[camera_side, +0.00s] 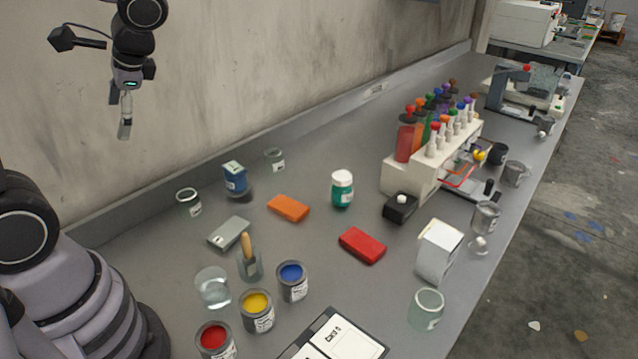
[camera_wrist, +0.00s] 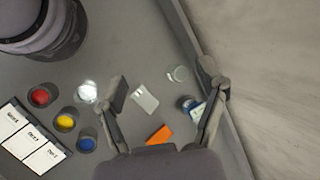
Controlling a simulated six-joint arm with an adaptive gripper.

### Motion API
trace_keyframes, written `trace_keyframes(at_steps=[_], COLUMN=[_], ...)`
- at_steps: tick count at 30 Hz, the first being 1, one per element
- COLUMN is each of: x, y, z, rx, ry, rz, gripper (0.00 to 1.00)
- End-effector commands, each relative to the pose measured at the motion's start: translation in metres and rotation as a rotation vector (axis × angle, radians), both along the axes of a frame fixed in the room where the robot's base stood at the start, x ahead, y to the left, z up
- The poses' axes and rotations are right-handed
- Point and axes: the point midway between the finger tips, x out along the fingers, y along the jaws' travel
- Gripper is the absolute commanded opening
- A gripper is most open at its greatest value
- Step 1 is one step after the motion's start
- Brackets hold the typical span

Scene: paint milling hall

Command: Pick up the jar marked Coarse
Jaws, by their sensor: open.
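No label reading Coarse is legible in either view. A small glass jar with a pale label (camera_side: 188,202) stands at the left near the wall; it also shows between my fingers in the wrist view (camera_wrist: 178,73). A similar labelled jar (camera_side: 274,159) stands farther back along the wall. A larger greenish glass jar (camera_side: 425,309) stands at the front right. My gripper (camera_side: 124,128) is open and empty, high above the bench at the upper left. In the wrist view its fingers (camera_wrist: 165,88) are spread wide and hide part of the bench.
A blue container (camera_side: 235,178), orange block (camera_side: 289,208), grey block (camera_side: 229,233), brush pot (camera_side: 249,265) and water glass (camera_side: 212,287) stand nearby. Paint cans (camera_side: 257,310), a white-lidded green bottle (camera_side: 342,188), red block (camera_side: 362,245) and bottle rack (camera_side: 395,180) also occupy the bench.

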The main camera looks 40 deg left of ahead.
Motion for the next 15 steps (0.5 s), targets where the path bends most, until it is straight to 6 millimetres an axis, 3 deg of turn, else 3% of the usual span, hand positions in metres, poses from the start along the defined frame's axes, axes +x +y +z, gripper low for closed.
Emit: trace_keyframes(at_steps=[8,15], x=[0.049,0.098], y=[0.072,0.113], z=[-0.052,-0.127], rx=[0.354,0.609], ry=[0.53,0.877], rz=[-0.209,-0.508], gripper=[0.71,0.71])
